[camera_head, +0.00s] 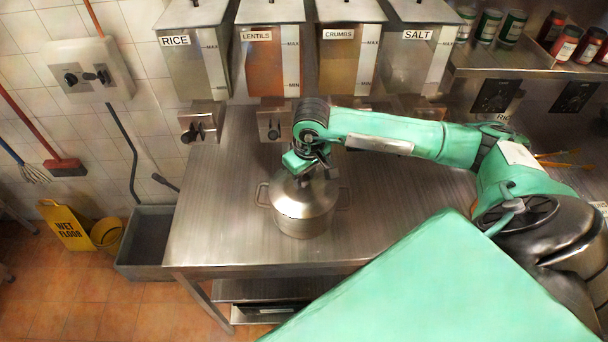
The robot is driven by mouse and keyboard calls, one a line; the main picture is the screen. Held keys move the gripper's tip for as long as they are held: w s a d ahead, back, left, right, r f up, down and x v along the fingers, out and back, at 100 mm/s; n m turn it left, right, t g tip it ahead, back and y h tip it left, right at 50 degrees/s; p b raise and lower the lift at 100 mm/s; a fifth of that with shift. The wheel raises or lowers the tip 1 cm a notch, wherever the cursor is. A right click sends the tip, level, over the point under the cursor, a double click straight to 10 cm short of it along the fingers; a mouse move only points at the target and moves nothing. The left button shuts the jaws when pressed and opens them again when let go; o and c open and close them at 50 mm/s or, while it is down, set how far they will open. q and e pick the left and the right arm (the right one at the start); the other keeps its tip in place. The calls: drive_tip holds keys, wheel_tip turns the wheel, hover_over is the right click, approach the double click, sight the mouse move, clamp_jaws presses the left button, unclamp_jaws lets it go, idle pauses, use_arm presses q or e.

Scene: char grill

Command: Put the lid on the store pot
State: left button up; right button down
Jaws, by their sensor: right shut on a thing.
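The store pot (304,224) is a steel pot with two side handles, standing upright on the steel table. The lid (300,197) is a steel dome at the top of the pot. It lines up with the pot's rim; I cannot tell whether it rests fully on it. My right gripper (303,172) points down over the middle of the lid and is shut on it, with the grip point mostly hidden by the wrist. My left gripper is out of view.
The steel table (220,215) is clear left and right of the pot. Labelled dispensers (270,55) hang on the wall behind. A shelf (510,62) with several jars is at the back right. A grey bin (150,235) and a yellow wet-floor sign (67,227) stand on the floor at left.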

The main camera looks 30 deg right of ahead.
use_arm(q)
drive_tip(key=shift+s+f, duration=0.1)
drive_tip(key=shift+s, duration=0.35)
use_arm(e)
drive_tip(key=c, duration=1)
unclamp_jaws()
use_arm(q)
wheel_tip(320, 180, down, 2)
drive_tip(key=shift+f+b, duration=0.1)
drive_tip(key=shift+b, duration=0.95)
use_arm(e)
drive_tip(key=r, duration=0.7)
drive_tip(key=s+r, duration=0.1)
drive_tip(key=r, duration=1.2)
drive_tip(key=shift+s+d+r, duration=0.1)
drive_tip(key=shift+s+r, duration=0.2)
drive_tip(key=shift+s, duration=0.05)
